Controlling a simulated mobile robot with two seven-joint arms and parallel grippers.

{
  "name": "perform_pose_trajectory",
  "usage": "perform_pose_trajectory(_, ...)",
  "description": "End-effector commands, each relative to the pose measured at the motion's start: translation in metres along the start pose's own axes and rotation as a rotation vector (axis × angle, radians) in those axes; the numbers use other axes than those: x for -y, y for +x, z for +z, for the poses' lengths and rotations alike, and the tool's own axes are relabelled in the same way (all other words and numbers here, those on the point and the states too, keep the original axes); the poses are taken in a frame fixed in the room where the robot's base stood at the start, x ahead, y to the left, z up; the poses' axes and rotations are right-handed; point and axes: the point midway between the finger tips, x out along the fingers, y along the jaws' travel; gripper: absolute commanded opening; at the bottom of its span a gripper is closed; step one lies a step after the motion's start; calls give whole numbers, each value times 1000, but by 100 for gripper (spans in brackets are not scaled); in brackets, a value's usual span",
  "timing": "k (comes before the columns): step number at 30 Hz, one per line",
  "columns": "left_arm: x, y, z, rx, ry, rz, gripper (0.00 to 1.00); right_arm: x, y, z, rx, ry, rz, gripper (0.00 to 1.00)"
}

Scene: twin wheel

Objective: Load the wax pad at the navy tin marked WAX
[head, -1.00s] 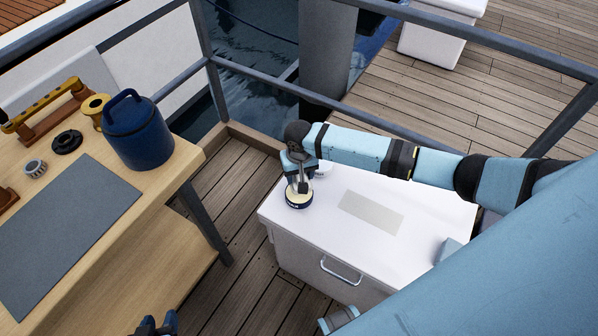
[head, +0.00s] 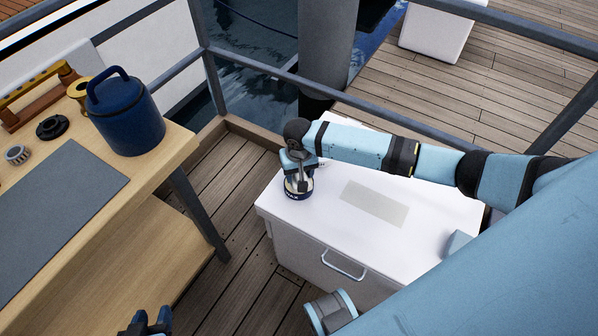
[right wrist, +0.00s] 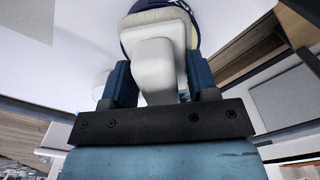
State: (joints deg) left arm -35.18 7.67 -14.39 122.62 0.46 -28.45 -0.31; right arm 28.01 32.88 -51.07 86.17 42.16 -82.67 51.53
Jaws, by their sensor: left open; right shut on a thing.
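The navy tin (head: 292,196) with white lettering stands near the left end of the white box top. My right gripper (head: 299,182) points down right over the tin. It is shut on the pale grip of the wax pad (right wrist: 160,65), seen between the fingers in the right wrist view. The pad's cream fuzzy edge (right wrist: 155,16) lies at or just over the tin's mouth, with a navy part of the tin (right wrist: 207,8) beyond it. Whether pad and wax touch is hidden. My left gripper (head: 148,322) is open and empty at the bottom edge, partly cut off.
The white box (head: 420,215) has a grey patch and a small pale blue block (head: 458,243) on top. On the left, a wooden bench (head: 165,160) bears a navy canister (head: 126,115), a grey mat (head: 50,205) and small parts. Railings run behind.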

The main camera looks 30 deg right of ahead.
Motion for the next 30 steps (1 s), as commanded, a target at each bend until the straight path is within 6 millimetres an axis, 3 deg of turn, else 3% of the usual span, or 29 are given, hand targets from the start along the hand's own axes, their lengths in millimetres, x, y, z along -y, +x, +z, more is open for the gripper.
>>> perform_pose_trajectory(30, 0, 1, 2, 1, -2, 0, 43, 0, 9, 0, 0, 1, 0, 35)
